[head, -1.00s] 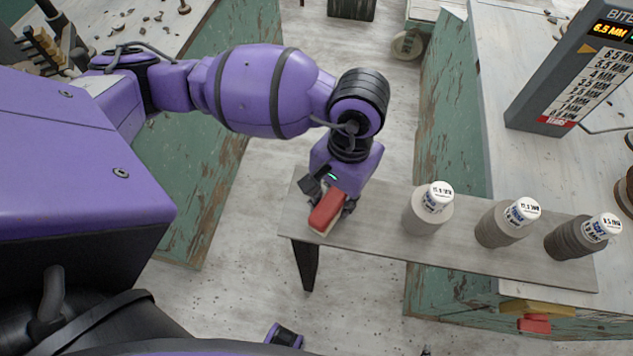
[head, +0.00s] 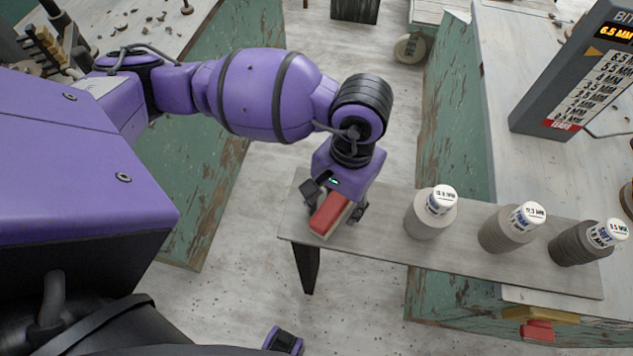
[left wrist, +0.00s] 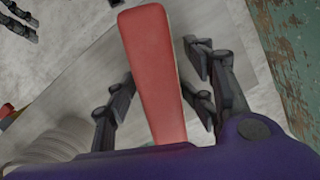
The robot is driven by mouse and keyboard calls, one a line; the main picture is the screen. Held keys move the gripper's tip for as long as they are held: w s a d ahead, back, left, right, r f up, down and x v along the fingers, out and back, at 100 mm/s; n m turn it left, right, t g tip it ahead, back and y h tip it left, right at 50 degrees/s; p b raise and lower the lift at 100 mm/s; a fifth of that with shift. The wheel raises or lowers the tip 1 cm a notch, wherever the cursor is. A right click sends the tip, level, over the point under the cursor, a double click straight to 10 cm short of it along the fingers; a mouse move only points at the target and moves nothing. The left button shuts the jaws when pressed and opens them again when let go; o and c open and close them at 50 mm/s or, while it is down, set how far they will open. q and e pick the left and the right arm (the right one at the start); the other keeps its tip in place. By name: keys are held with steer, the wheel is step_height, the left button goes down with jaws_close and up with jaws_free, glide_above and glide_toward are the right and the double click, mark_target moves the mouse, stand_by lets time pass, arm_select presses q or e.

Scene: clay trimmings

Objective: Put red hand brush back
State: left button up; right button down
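The red hand brush (head: 330,213) is at the left end of a narrow grey board (head: 385,248), its pale lower side against or just above the board; I cannot tell which. My left gripper (head: 335,203) is directly over it, with a finger on each side. In the left wrist view the brush's red back (left wrist: 152,70) runs between the fingers of the left gripper (left wrist: 158,100), with gaps on both sides, so the gripper looks open around it. Two dark fingers of my right gripper (left wrist: 22,20) show at that view's top left corner, apart and empty.
Three grey stacks stand along the board: near (head: 430,215), middle (head: 508,230) and far right (head: 580,243), with white labelled tops. A display panel (head: 585,80) stands on the right counter (head: 520,90). Yellow (head: 540,315) and red (head: 538,331) blocks are at lower right.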

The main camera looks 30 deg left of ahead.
arm_select(q)
steer(key=shift+r, duration=0.25)
steer(key=shift+w+r+p, duration=0.1)
steer(key=shift+r+p, duration=0.35)
steer(key=shift+p, duration=0.05)
steer(key=r, duration=0.3)
steer(key=w+r, duration=0.1)
steer(key=r, duration=0.3)
steer(key=r+b, duration=0.1)
steer(key=r, duration=0.2)
steer(key=shift+w+d+r, duration=0.1)
steer(key=shift+w+r, duration=0.1)
steer(key=shift+r, duration=0.5)
